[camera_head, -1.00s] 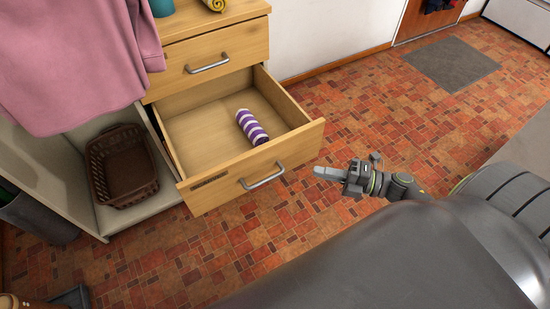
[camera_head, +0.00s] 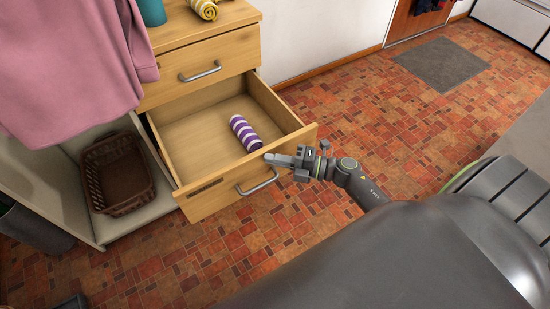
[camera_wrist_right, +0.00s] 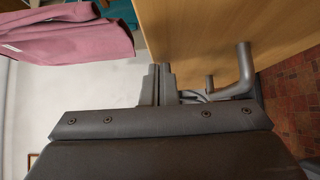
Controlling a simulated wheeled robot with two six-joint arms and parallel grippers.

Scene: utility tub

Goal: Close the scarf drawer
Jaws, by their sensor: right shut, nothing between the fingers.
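The scarf drawer (camera_head: 230,185) is pulled open below a closed upper drawer. A rolled purple and white striped scarf (camera_head: 245,133) lies inside it. Its front has a bar handle (camera_head: 258,182) and a dark label strip at the left. My right gripper (camera_head: 272,158) is shut and empty, with its tips by the drawer front near the handle's right end. In the right wrist view the shut fingers (camera_wrist_right: 157,84) show beside the drawer front (camera_wrist_right: 210,35) and the grey handle (camera_wrist_right: 244,70). I cannot tell whether they touch. My left gripper is not in view.
A closed drawer (camera_head: 215,85) sits above, with a yellow rolled cloth (camera_head: 204,9) and a teal object (camera_head: 152,12) on top. A pink garment (camera_head: 75,60) hangs at left over a brown basket (camera_head: 118,175). The tiled floor at right is clear, with a grey mat (camera_head: 440,64).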

